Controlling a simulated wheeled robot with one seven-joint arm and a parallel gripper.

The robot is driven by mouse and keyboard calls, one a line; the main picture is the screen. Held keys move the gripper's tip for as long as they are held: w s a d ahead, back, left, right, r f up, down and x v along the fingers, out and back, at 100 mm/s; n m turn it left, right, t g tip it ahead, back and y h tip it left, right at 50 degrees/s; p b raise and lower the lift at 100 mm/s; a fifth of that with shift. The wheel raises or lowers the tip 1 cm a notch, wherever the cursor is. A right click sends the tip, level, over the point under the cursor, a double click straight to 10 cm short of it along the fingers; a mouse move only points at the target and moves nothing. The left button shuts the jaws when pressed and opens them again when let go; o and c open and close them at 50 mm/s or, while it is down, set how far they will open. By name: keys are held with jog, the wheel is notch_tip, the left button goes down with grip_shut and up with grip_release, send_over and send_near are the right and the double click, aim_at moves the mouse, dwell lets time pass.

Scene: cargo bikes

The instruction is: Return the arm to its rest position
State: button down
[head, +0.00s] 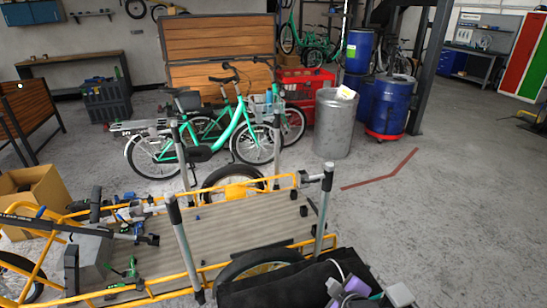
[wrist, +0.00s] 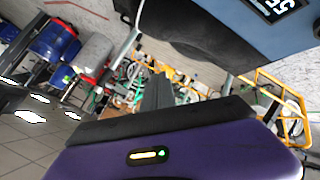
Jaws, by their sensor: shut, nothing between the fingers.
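My gripper (wrist: 157,82) shows in the wrist view as a dark grey pair of fingers, closed together with nothing between them. It points out over the yellow-framed cargo bike area, past a purple part of my own body. In the head view, purple and grey parts of my arm show at the bottom edge, right of centre, above my black top. The fingers cannot be made out there.
A cargo bike (head: 216,232) with a yellow frame and upright posts stands close in front. Behind it are green bicycles (head: 228,135), a grey metal drum (head: 333,128) and blue barrels (head: 391,108). The floor (head: 450,220) at right is clear.

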jog(key=s+d+r+m+t+b, duration=0.1)
jog(key=s+r+m, duration=0.2)
jog(key=s, duration=1.1)
jog(key=s+d+r+m+t+b, duration=0.1)
jog(key=s+r+m, duration=0.3)
jog(key=s, duration=1.1)
jog(key=s+d+r+m+t+h+b, duration=0.1)
jog(key=s+r+m+t+b, duration=0.1)
jog(key=s, duration=1.2)
notch_tip(320, 180, up, 2)
jog(key=shift+s+d+r+m+t, duration=0.15)
jog(key=shift+d+r+m+t, duration=0.2)
jog(key=shift+m, duration=0.45)
jog(key=shift+a+f, duration=0.1)
jog(key=shift+a, duration=0.05)
